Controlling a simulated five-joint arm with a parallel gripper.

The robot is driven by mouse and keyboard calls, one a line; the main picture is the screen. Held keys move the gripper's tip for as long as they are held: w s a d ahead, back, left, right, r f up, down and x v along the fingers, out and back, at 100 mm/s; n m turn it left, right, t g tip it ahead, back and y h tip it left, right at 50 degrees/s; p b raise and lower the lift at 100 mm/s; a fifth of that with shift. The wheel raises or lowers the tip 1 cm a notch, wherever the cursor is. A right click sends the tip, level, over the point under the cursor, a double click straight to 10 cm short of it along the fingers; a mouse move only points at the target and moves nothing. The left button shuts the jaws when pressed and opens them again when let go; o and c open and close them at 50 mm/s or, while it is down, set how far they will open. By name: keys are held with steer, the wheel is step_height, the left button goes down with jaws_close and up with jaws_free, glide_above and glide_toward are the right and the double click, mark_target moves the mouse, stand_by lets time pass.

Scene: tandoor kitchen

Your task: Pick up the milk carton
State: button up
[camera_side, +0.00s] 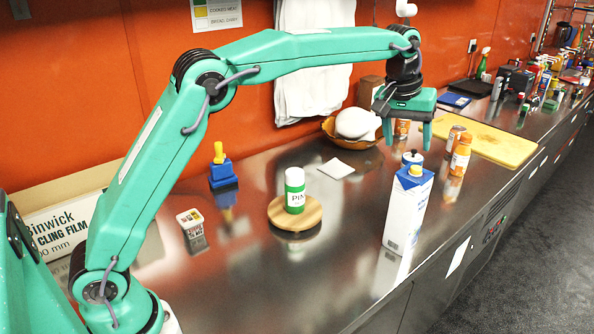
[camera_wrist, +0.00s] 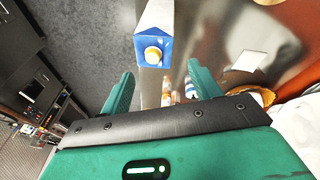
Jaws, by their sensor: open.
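The milk carton (camera_side: 408,213) is tall and white with a blue top and a yellow cap. It stands upright near the counter's front edge in the side view. In the wrist view its blue top and cap (camera_wrist: 153,48) show just beyond the fingertips, between them across the picture. My gripper (camera_side: 408,138) is open and empty. In the side view it hangs above and behind the carton, apart from it. Both green fingers of my gripper (camera_wrist: 157,82) show spread apart in the wrist view.
A blue-capped container (camera_side: 411,158) stands just behind the carton. Orange bottles (camera_side: 461,154) and a yellow board (camera_side: 490,143) are to its right. A green-and-white can (camera_side: 295,190) stands on a round wooden board (camera_side: 282,214). A bowl (camera_side: 333,135) is at the back. Bare steel counter lies left of the carton.

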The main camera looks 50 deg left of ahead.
mark_target(410, 169)
steer(key=shift+x, duration=1.2)
steer(key=shift+x, duration=2.55)
jaws_close()
steer(key=shift+w, duration=0.1)
